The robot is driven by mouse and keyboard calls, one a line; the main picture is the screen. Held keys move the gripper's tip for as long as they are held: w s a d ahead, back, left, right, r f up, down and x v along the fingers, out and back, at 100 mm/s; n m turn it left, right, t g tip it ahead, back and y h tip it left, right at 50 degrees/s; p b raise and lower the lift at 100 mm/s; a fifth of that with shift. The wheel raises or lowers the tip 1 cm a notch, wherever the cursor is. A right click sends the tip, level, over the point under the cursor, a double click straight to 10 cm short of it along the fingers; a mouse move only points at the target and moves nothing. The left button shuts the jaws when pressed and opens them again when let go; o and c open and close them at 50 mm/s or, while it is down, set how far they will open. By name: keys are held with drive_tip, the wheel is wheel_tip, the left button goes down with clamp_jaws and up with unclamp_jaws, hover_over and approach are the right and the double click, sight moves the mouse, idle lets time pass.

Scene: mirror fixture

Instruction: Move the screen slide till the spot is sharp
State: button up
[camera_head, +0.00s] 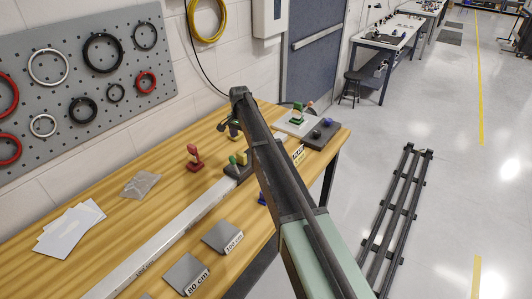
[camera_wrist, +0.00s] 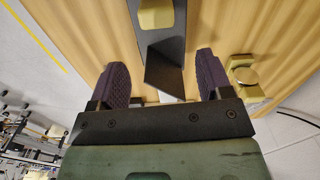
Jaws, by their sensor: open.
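A long pale rail (camera_head: 160,238) with printed markings runs along the wooden bench. At its far end sits a dark block (camera_head: 235,174) with a green knob and a yellow piece, partly beside my arm. I cannot tell surely which part is the screen slide. My gripper (camera_head: 234,128) is above the far part of the bench, apart from the rail. In the wrist view my gripper (camera_wrist: 161,62) is open, with purple fingers and nothing held. A dark grey plate (camera_wrist: 162,45) with a yellow block (camera_wrist: 156,14) shows between and beyond the fingers. No light spot is visible.
A red knobbed piece (camera_head: 194,158) stands behind the rail. Grey plates marked 80 cm (camera_head: 186,272) and 100 cm (camera_head: 222,237) lie in front. White papers (camera_head: 68,232) and a clear bag (camera_head: 140,185) lie left.

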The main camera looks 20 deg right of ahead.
sight(241, 153)
drive_tip(key=shift+s+a+m, duration=0.2)
drive_tip(key=shift+s+m, duration=0.2)
drive_tip(key=shift+s+a+r, duration=0.2)
drive_tip(key=shift+s+a, duration=0.05)
drive_tip(key=shift+a, duration=0.05)
wheel_tip(241, 153, down, 11)
drive_tip(key=b, duration=1.1)
drive_tip(key=shift+f, duration=0.15)
drive_tip(key=shift+r, duration=0.2)
